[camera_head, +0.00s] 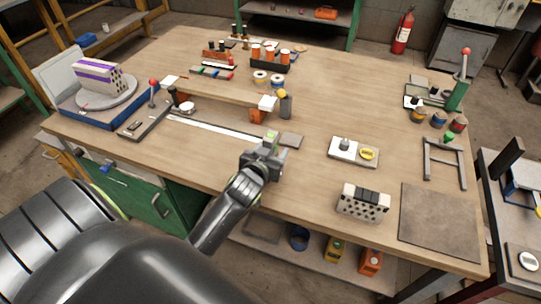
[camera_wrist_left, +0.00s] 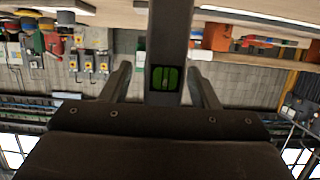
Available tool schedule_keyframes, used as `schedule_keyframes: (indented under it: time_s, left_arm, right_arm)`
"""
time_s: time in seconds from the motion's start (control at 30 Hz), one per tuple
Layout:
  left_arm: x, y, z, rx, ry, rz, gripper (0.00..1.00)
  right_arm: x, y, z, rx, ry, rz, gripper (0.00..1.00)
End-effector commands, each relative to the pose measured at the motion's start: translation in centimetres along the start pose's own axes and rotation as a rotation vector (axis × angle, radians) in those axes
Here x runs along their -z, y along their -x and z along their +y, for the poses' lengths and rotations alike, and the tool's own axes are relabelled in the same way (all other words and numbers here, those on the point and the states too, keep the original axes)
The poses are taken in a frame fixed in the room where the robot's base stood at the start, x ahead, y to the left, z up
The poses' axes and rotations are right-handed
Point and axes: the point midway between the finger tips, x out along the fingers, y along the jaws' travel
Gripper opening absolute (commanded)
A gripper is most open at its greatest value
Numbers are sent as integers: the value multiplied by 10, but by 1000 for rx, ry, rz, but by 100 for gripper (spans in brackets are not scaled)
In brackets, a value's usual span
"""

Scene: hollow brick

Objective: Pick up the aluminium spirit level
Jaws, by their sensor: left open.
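The aluminium spirit level appears to be the long pale strip (camera_head: 215,130) lying on the workbench in the head view. My left gripper (camera_head: 268,147) is at its right end and covers part of it. In the left wrist view, a grey bar with a green vial, the spirit level (camera_wrist_left: 172,28), runs between the two fingers of my left gripper (camera_wrist_left: 160,70). The fingers stand apart, one on each side, with gaps showing beside the bar. My right gripper is not in view.
A raised wooden plank (camera_head: 205,91) lies behind the strip, with a grey cylinder with a yellow top (camera_head: 285,105) near its right end. A hollow brick (camera_head: 363,204) stands to the right. A turntable (camera_head: 106,93) holds another brick at left. The bench middle right is mostly clear.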

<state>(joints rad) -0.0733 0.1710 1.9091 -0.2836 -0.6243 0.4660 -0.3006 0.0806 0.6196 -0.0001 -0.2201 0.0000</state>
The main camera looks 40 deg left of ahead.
Motion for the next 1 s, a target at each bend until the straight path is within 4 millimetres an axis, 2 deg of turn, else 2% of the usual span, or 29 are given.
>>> schedule_keyframes:
  time_s: [0.1,0.37,0.77,0.8,1.0]
  left_arm:
    - [0,-7,0,-1,0,0,55]
    - [0,-8,0,0,1,0,55]
    - [0,-8,0,0,0,-1,3]
    - [0,-8,0,0,0,-1,0]
    - [1,-8,0,-1,0,1,0]
  right_arm:
    - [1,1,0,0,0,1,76]
    - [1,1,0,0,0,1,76]
    - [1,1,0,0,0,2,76]
    - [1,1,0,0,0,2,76]
    - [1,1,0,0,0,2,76]
